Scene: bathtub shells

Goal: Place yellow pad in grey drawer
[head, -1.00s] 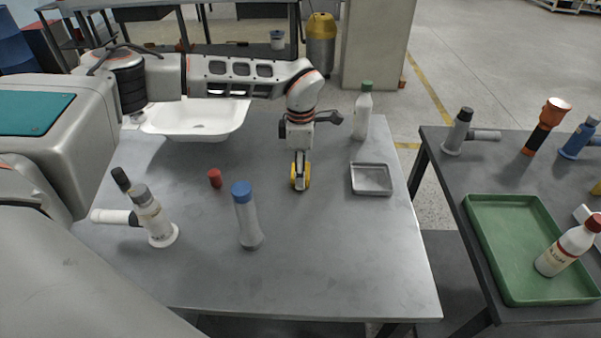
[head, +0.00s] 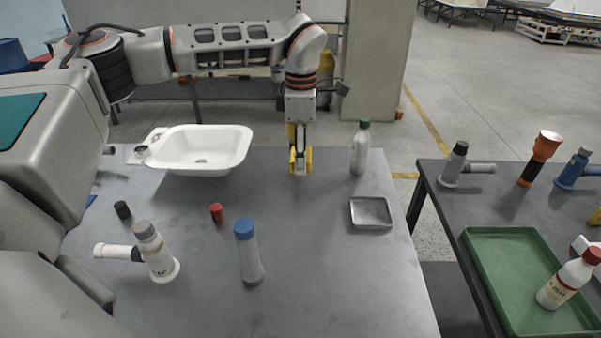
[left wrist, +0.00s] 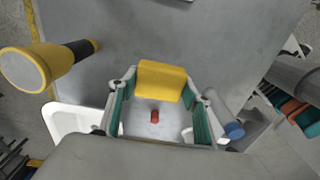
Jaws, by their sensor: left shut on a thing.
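The yellow pad (head: 309,160) is held by my left gripper (head: 300,165), which is shut on it above the far part of the grey table. The left wrist view shows the yellow pad (left wrist: 160,80) between the two fingertips. A small open metal tray (head: 371,213), the only thing in view like a grey drawer, sits at the table's right side. It looks empty. The pad is to the left of and farther back than the tray in the head view, apart from it. My right gripper is not in view.
A white bottle with a green cap (head: 361,148) stands behind the tray. A white basin (head: 200,150) is at the back left. A red cap (head: 217,212), a blue-capped bottle (head: 248,255) and a white fitting (head: 155,252) stand nearer. The table between pad and tray is clear.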

